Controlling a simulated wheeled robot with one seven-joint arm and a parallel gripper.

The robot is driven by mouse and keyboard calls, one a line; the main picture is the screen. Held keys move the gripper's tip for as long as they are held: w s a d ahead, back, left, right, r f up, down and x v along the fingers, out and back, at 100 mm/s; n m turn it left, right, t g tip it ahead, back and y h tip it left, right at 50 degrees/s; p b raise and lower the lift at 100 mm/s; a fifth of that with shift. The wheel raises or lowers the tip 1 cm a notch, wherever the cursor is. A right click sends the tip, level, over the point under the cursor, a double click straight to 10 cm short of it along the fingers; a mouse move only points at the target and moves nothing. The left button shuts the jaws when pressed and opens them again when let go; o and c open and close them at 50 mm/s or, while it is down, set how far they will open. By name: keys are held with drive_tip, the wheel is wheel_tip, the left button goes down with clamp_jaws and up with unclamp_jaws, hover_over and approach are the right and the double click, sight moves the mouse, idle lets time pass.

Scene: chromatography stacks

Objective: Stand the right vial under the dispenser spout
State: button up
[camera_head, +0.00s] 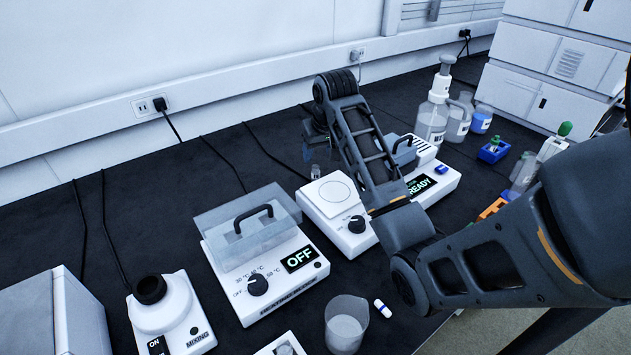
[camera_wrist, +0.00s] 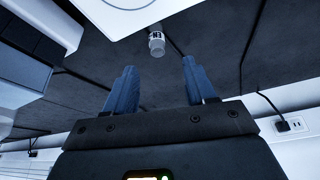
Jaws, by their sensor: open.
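A small clear vial (camera_head: 315,172) stands on the dark bench behind the white stirrer plate. In the wrist view the same small labelled vial (camera_wrist: 156,43) with a grey end lies ahead of the gap between my fingertips. My gripper (camera_wrist: 158,82) is open with two blue fingers, and nothing is between them. In the head view my gripper (camera_head: 312,148) hangs beside and above this vial, partly hidden by my arm. A pump-topped bottle (camera_head: 433,118), which looks like the dispenser, stands at the back right; its spout is hard to make out.
The stirrer plate (camera_head: 338,207), a heating block (camera_head: 262,279) reading OFF and a device (camera_head: 435,183) reading READY stand along the bench. A beaker (camera_head: 345,325) is in front. A blue holder (camera_head: 494,151) and bottles are at right. The bench behind the devices is mostly clear except for cables.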

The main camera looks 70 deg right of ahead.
sight(316, 167)
drive_tip(key=x, duration=0.8)
drive_tip(key=shift+s+d+f, duration=0.1)
drive_tip(key=shift+d, duration=0.1)
drive_tip(key=shift+c, duration=0.2)
clamp_jaws()
